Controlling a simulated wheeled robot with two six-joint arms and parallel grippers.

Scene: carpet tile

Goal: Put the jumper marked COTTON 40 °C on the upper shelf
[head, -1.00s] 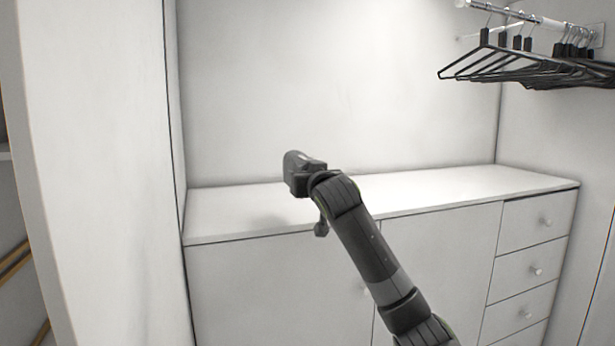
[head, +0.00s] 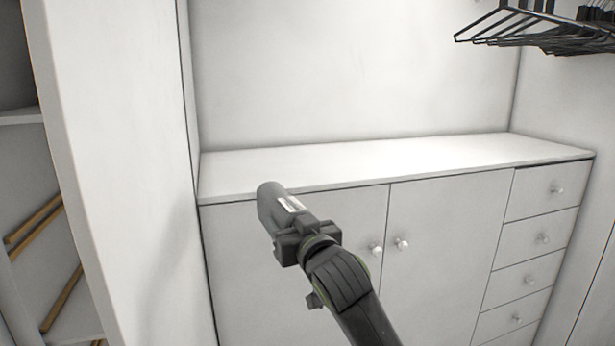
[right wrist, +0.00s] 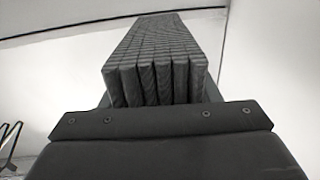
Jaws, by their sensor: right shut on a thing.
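My right gripper (head: 293,238) reaches in from the bottom of the head view. It is shut on a dark grey folded thing (head: 272,205), which looks like the jumper, with a small pale label on it too small to read. In the right wrist view the folded jumper (right wrist: 155,60) shows several stacked layers with a ribbed texture, between the jaws. It is held in front of and above the front edge of the white cabinet. My left gripper is out of view. A white shelf (head: 20,116) shows at the left edge, behind a partition; I cannot tell whether it is the upper shelf.
A white cabinet top (head: 430,155) is bare. Its doors and drawers (head: 540,238) are shut. Black hangers (head: 540,35) hang at the upper right. A tall white partition (head: 110,150) stands close on the left, with slanted wooden bars (head: 35,220) beyond it.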

